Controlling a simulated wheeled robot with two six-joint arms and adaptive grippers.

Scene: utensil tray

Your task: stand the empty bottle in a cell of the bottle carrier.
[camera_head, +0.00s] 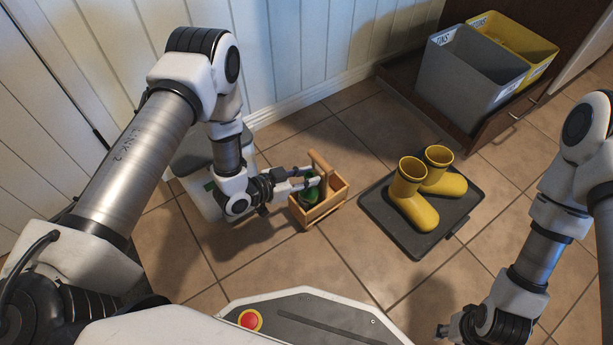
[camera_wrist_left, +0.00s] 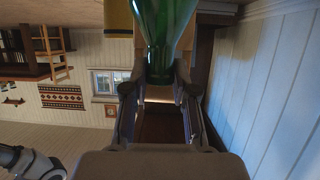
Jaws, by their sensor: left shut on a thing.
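The green bottle (camera_head: 309,190) shows at the wooden bottle carrier (camera_head: 334,203), which stands on the tiled floor. My left gripper (camera_head: 308,180) is shut on the bottle, with its fingers reaching in from the left. In the left wrist view the green bottle (camera_wrist_left: 165,40) sits between the two fingers (camera_wrist_left: 160,85). The bottle's lower part is hidden by the carrier's side, and I cannot tell whether it touches the cell floor. My right gripper (camera_head: 443,331) is at the bottom right, away from the carrier; its fingers are too small and cut off to read.
Yellow boots (camera_head: 415,202) stand on a dark tray (camera_head: 385,222) right of the carrier. A grey bin (camera_head: 462,85) and a yellow bin (camera_head: 530,50) stand in a pull-out drawer at the back right. A pale container (camera_head: 192,165) is behind my left arm. Floor in front of the carrier is clear.

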